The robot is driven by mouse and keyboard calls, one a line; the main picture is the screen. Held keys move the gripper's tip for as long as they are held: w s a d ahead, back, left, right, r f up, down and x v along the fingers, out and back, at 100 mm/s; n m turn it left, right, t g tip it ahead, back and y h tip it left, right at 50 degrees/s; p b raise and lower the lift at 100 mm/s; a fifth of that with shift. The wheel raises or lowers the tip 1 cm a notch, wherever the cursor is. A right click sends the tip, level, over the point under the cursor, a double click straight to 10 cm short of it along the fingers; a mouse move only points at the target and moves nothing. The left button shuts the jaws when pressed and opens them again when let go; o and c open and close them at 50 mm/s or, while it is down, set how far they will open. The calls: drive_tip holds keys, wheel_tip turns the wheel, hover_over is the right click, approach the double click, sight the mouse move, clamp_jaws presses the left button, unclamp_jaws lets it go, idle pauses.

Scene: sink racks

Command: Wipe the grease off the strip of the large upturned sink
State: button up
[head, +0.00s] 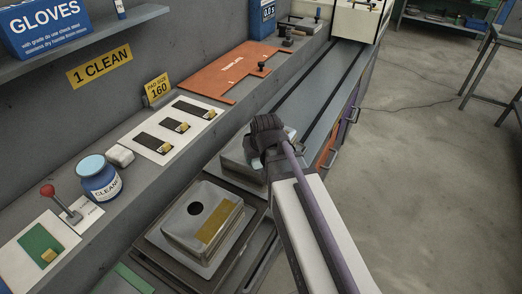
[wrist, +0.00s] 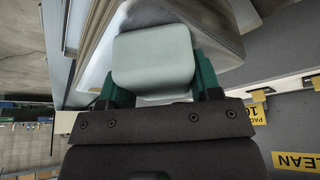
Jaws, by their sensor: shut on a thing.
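My gripper (wrist: 153,78), with green fingers, is shut on a pale grey-white pad (wrist: 152,58) in the wrist view. A grey metal upturned sink (wrist: 205,14) lies close beyond the pad; I cannot tell whether they touch. In the head view one upturned sink (head: 178,222) stands in front on a dark rack, with a round black drain hole and a yellow-brown greasy strip (head: 220,222) on top. A second upturned sink (head: 236,160) stands farther along, mostly hidden under my wrist, so any strip on it is hidden. I cannot tell which sink is larger.
A blue-and-white cleaner jar (head: 98,180) and a small white block (head: 119,156) stand on the left ledge. A white card with dark strips and pads (head: 182,128) and an orange template board (head: 222,75) lie farther back. The grey counter beyond (head: 300,88) is clear.

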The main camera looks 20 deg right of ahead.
sight(282, 126)
drive_tip(key=shift+s+a+r, duration=0.1)
drive_tip(key=shift+s+a, duration=0.5)
drive_tip(key=shift+a, duration=0.1)
drive_tip(key=shift+f, duration=0.25)
drive_tip(key=shift+w+d+r, duration=0.2)
drive_tip(key=shift+w+d, duration=0.95)
drive_tip(key=shift+d, duration=0.2)
drive_tip(key=shift+w+d+f, duration=0.1)
drive_tip(key=shift+w+d, duration=0.9)
drive_tip(key=shift+d, duration=0.3)
drive_tip(key=shift+w+d, duration=1.05)
drive_tip(key=shift+d, duration=0.2)
drive_tip(key=shift+w+d+f, duration=0.1)
drive_tip(key=shift+w+d, duration=0.9)
drive_tip(key=shift+d, duration=0.3)
drive_tip(key=shift+w+d+r, duration=0.1)
drive_tip(key=shift+w+d, duration=1.05)
drive_tip(key=shift+d, duration=0.2)
drive_tip(key=shift+w+d+r, duration=0.1)
drive_tip(key=shift+w+d, duration=1)
drive_tip(key=shift+d, duration=0.2)
wheel_tip(282, 126, up, 6)
drive_tip(key=p, duration=0.6)
drive_tip(key=shift+a, duration=0.1)
